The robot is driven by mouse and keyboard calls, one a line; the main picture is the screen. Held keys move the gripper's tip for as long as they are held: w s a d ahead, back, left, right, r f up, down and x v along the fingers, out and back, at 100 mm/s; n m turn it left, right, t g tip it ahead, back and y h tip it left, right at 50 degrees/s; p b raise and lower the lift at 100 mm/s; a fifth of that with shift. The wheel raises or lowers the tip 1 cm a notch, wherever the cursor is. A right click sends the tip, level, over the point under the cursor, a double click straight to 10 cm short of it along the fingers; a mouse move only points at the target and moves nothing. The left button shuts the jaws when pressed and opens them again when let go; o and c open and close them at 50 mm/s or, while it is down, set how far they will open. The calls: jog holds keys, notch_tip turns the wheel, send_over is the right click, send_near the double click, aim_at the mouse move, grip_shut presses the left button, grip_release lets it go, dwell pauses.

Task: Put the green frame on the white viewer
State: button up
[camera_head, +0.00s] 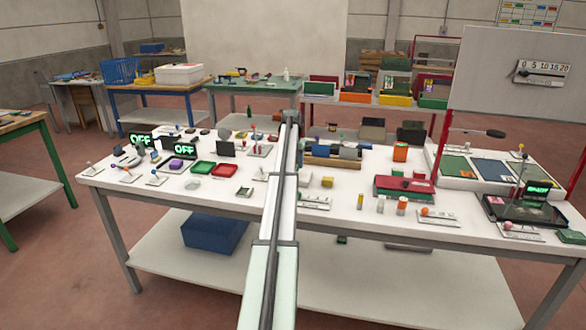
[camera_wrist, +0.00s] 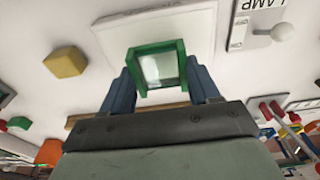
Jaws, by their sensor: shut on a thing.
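The green frame (camera_wrist: 155,47) is a small square frame, held between the blue fingers of my gripper (camera_wrist: 157,70) in the wrist view. A pale patch shows through its opening. A flat white slab (camera_wrist: 118,33), which looks like the white viewer, lies behind the frame in the wrist view. The frame overlaps the slab's middle and near edge in the picture. I cannot tell whether it touches the slab.
A yellow block (camera_wrist: 65,62) lies left of the slab in the wrist view and shows in the head view (camera_head: 327,182). A lamp switch plate (camera_wrist: 256,22) with a round knob is to the right. The white table (camera_head: 330,220) carries many small items; its front middle has some clear room.

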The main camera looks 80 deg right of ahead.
jog(key=shift+f, duration=1.3)
jog(key=shift+f, duration=0.25)
jog(key=o, duration=1.1)
jog(key=shift+c, duration=0.2)
notch_tip(320, 180, up, 12)
jog(key=a, duration=0.1)
jog(key=shift+a+r, duration=0.2)
jog(key=shift+a, duration=0.05)
